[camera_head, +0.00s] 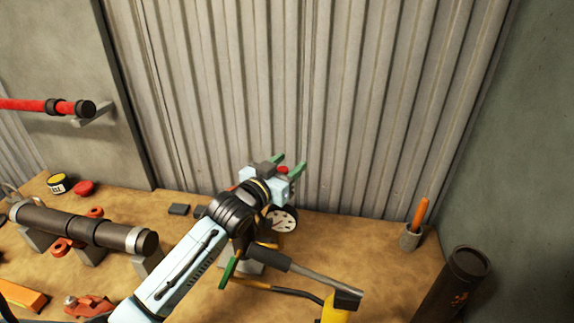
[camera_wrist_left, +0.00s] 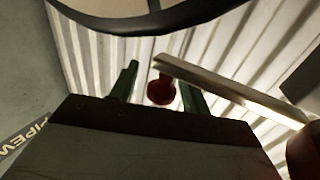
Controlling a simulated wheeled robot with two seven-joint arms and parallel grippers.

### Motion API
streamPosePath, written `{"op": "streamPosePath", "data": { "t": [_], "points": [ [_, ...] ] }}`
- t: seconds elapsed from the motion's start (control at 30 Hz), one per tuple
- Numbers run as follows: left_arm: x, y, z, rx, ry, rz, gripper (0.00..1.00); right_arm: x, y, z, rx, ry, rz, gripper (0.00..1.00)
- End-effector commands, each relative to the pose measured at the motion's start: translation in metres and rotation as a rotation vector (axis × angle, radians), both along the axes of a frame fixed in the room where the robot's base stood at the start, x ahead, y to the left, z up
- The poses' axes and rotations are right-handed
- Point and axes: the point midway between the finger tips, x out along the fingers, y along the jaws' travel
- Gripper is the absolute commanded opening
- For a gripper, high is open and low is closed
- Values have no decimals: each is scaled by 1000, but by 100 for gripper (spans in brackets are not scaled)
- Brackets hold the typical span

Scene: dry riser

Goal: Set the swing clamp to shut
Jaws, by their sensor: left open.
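My left gripper (camera_head: 289,163) reaches up in front of the corrugated wall, its two green fingers apart. In the left wrist view a round red knob (camera_wrist_left: 161,91) shows between the open fingers (camera_wrist_left: 158,85); I cannot tell whether they touch it. The knob sits at the end of a pale straight bar (camera_wrist_left: 232,90), which runs down to the right; this looks like the swing clamp's arm. In the head view only a small part of the red knob (camera_head: 283,169) shows at the fingers. The clamp's body is mostly hidden behind my arm. My right gripper is not in view.
A round dial gauge (camera_head: 284,219) stands behind my forearm. A dark pipe (camera_head: 80,227) lies on supports at left. A grey bar (camera_head: 310,274) and yellow piece (camera_head: 335,310) are at lower middle. An orange-handled tool in a cup (camera_head: 410,238) and dark cylinder (camera_head: 455,285) stand right.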

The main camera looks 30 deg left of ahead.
Motion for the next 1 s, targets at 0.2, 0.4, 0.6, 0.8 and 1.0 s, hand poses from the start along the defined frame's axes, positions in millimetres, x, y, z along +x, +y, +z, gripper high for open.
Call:
{"op": "streamPosePath", "data": {
  "t": [0.2,0.4,0.6,0.8,1.0],
  "points": [
    [0,0,0,0,0,0,36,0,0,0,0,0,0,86],
    [0,0,0,-1,0,0,10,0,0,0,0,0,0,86],
    [0,0,0,-1,0,0,0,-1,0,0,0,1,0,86],
    [-2,2,0,0,1,-7,0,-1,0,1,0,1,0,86],
    [-12,9,1,5,1,-48,0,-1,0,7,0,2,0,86]
  ]
}}
